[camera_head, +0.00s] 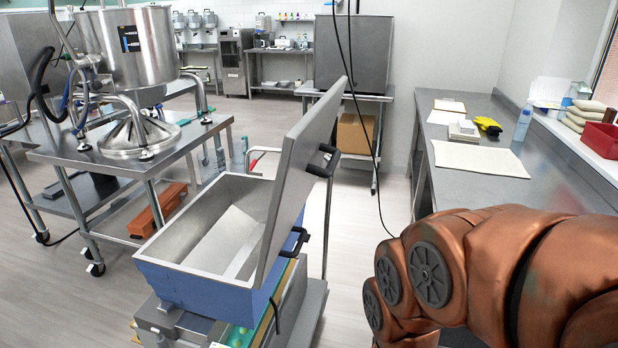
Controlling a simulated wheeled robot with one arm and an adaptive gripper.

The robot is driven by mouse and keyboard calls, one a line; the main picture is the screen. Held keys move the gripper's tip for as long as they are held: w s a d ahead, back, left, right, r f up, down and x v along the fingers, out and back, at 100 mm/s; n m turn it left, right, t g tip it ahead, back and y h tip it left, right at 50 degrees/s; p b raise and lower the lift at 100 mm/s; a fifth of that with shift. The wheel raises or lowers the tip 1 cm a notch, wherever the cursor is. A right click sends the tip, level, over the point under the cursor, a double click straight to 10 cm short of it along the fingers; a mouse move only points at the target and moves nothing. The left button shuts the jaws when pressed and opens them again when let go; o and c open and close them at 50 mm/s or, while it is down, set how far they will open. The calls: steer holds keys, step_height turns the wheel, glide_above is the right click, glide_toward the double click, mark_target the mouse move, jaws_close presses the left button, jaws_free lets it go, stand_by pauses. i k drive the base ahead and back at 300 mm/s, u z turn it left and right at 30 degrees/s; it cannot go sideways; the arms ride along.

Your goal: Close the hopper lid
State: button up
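The hopper (190,283) is a blue box with a bare metal interior, in the lower middle of the head view. Its lid (301,171) is a flat grey metal panel, standing steeply raised along the hopper's right side, so the hopper is open. A black handle (324,162) is on the lid's right-hand face, and another black handle (297,241) is lower down near the hopper's side. My copper-coloured arm fills the lower right, to the right of the hopper. My gripper is not in view.
A steel table with a large kettle (139,46) stands at the left. A steel counter (470,205) with a mat, yellow gloves (488,125) and a bottle (522,123) runs along the right. A black cable (355,100) hangs behind the lid. Open floor (350,235) lies between hopper and counter.

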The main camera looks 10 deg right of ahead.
mark_target(305, 145)
steer(key=u, duration=1.05)
steer(key=k, duration=0.7)
steer(key=z, duration=0.1)
